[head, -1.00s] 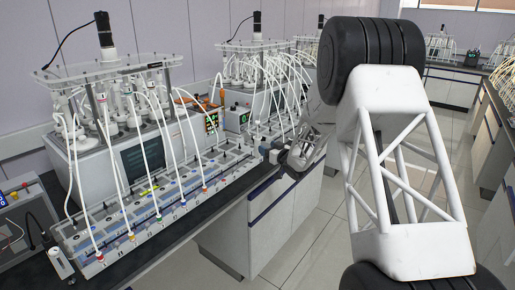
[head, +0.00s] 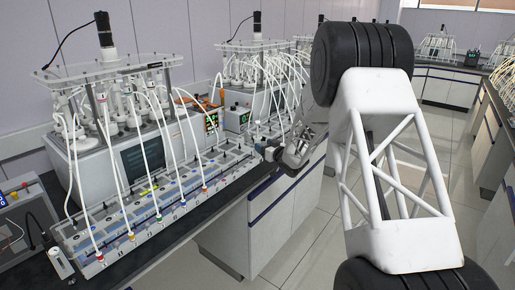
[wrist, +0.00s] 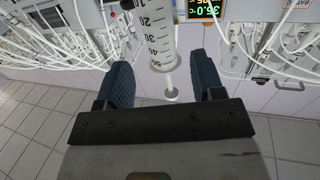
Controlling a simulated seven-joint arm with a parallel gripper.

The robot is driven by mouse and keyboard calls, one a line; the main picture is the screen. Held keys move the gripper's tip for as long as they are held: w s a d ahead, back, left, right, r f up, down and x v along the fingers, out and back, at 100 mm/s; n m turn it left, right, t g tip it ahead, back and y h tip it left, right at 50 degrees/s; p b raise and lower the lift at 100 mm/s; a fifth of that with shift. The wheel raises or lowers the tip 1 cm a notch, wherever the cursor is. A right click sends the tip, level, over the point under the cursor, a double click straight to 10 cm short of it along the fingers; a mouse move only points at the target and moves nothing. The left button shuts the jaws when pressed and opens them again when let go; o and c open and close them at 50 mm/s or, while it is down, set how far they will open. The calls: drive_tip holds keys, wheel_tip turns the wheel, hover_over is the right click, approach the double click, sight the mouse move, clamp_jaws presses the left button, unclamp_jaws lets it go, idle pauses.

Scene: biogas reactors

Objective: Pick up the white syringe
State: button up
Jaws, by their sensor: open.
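The white syringe (wrist: 158,35) shows in the wrist view at top centre, with dark scale marks on its barrel. I see no finger touching the syringe. In the head view my gripper (head: 268,151) is at the bench's front edge, and I cannot make out the syringe there.
A reactor unit (head: 125,120) with several white tubes stands on the left bench. A display (wrist: 203,8) and more tubes are behind the syringe in the wrist view. The floor (head: 330,225) beside the bench is clear.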

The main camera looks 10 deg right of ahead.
sight(257, 137)
drive_tip(key=shift+x, duration=2.65)
drive_tip(key=shift+s+a, duration=0.1)
drive_tip(key=shift+a, duration=0.05)
drive_tip(key=c, duration=1)
drive_tip(key=shift+r, duration=0.15)
drive_tip(key=shift+r, duration=1.45)
drive_tip(key=shift+s+r, duration=0.25)
drive_tip(key=shift+s, duration=0.05)
drive_tip(key=s, duration=0.5)
drive_tip(key=s+r, duration=0.1)
drive_tip(key=s, duration=0.9)
drive_tip(key=shift+s+d+r, duration=0.15)
drive_tip(key=shift+s+d, duration=0.05)
drive_tip(key=shift+d, duration=0.05)
